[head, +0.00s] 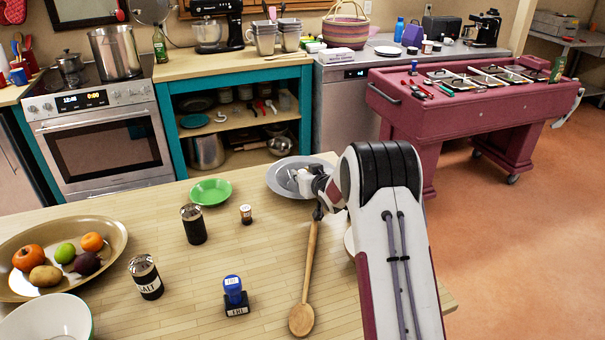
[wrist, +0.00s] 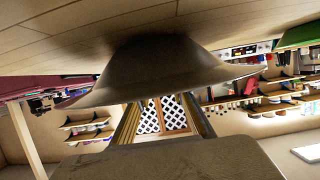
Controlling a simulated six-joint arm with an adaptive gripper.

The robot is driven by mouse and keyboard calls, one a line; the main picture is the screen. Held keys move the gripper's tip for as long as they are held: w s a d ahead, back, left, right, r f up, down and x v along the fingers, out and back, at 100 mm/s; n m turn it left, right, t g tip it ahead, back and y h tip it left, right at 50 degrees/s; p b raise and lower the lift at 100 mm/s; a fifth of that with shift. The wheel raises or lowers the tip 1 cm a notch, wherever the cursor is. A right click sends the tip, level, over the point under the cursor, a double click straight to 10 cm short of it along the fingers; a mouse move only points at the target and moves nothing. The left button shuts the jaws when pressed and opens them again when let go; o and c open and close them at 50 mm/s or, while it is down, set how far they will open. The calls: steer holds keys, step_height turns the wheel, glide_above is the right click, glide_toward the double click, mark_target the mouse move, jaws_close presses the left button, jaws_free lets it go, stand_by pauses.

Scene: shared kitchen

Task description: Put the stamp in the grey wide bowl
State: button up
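A blue stamp (head: 233,289) with a white label and a dark base stands upright on the wooden table, near the front middle in the head view. The grey wide bowl (head: 280,181) sits at the table's far edge; its dark side and rim fill the upper middle of the wrist view (wrist: 165,65). My gripper (head: 297,175) is at the bowl's right part, well away from the stamp. In the wrist view two fingers (wrist: 163,118) stand apart with nothing visible between them. I cannot tell whether they touch the bowl. The stamp is not seen in the wrist view.
A wooden spoon (head: 302,317) lies right of the stamp, its handle reaching toward my gripper. A salt shaker (head: 147,278), a dark shaker (head: 194,225), a small jar (head: 246,214) and a green bowl (head: 210,192) stand left and behind. A fruit dish (head: 116,238) is farther left.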

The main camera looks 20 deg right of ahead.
steer(key=shift+o, duration=0.8)
steer(key=shift+r, duration=0.15)
steer(key=shift+s, duration=0.1)
steer(key=shift+s+r, duration=0.25)
steer(key=shift+s, duration=0.15)
steer(key=shift+v, duration=5.5)
